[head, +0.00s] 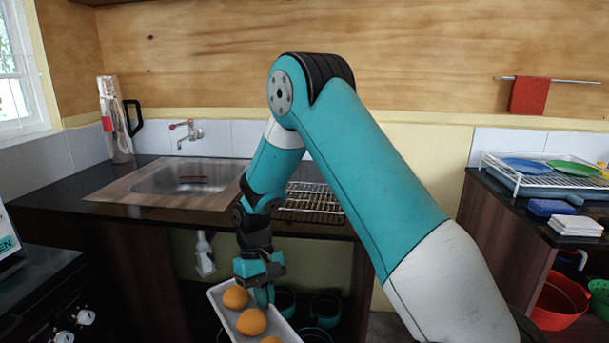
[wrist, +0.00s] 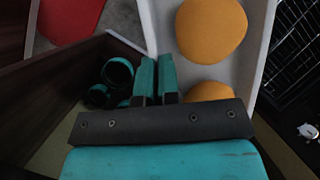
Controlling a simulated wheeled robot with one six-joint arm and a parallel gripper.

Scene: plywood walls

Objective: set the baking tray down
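The baking tray (head: 280,325) is pale and shallow, with orange-brown buns (head: 251,322) in it. It shows at the bottom of the head view, cut off by the lower edge, in front of the counter. My gripper (head: 264,295) is at the tray's right rim in the head view. In the wrist view, the two teal fingers of my gripper (wrist: 157,75) are closed on the side wall of the tray (wrist: 165,25), and the buns (wrist: 211,30) lie right of them. The tray's underside is hidden, and no surface shows touching it.
A dark counter (head: 60,195) holds a sink (head: 190,180) and a wire rack (head: 310,203). Green pots (head: 325,307) stand below it. A stove (head: 40,300) is at lower left. The right counter bears a dish rack (head: 540,178), a blue block and white cloths. A red bowl (head: 560,302) is below.

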